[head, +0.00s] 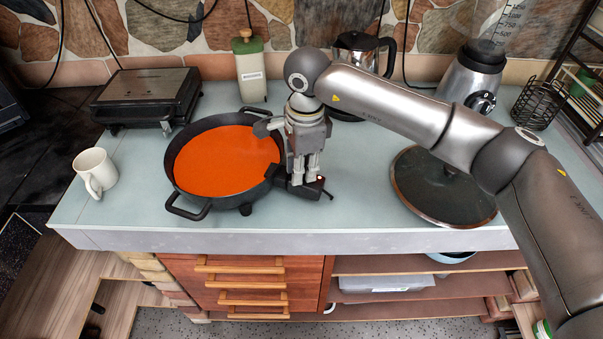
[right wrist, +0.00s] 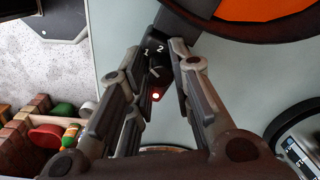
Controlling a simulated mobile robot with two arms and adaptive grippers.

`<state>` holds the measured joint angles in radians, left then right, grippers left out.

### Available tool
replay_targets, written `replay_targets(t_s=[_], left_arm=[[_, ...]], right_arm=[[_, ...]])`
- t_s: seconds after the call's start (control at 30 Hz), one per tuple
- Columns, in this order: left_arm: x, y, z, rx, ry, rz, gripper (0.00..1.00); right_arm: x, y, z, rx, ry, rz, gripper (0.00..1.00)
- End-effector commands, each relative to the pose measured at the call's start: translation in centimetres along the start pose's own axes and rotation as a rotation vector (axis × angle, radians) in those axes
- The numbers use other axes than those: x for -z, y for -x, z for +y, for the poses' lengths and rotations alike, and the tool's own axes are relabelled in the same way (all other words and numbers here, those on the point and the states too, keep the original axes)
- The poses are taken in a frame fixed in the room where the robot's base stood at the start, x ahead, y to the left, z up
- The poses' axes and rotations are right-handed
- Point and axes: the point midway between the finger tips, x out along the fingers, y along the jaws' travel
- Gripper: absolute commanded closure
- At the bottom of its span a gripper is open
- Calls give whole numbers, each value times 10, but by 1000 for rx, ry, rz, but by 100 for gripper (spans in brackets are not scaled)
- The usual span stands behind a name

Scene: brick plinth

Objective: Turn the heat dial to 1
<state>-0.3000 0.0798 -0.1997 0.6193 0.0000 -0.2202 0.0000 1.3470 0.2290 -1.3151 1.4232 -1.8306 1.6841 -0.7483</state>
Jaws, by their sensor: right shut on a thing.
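The heat dial (right wrist: 158,74) is a small dark knob on the black control box of the hot plate, between my fingers in the right wrist view. Marks "1" and "2" show beside it, and a small red lamp (right wrist: 156,96) is lit. The control box (head: 318,188) juts out at the right of the pan in the head view. My right gripper (head: 303,178) points down at it and is shut on the dial. The fingers hide part of the knob, and I cannot tell its exact setting. My left gripper is not in view.
A black pan (head: 190,207) of orange soup sits close left of my right gripper. A dark round lid (head: 440,195) lies to the right. A white mug (head: 95,172), a grill (head: 148,98), a green-and-cream bottle (head: 249,70) and a blender (head: 470,75) stand around. The counter's front strip is clear.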

Motion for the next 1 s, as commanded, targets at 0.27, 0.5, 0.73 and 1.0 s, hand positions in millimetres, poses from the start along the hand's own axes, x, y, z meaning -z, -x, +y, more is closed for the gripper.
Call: replay_targets(t_s=[0.27, 0.5, 0.73, 1.0], left_arm=[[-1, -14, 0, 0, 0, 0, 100], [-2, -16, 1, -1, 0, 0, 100], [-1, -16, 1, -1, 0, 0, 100], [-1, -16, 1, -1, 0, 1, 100]], right_arm=[[0, -1, 0, -2, -118, -1, 100], [0, 0, 0, -2, -152, 0, 100], [0, 1, 0, -2, -153, 0, 100], [0, 1, 0, -2, -152, 0, 59]])
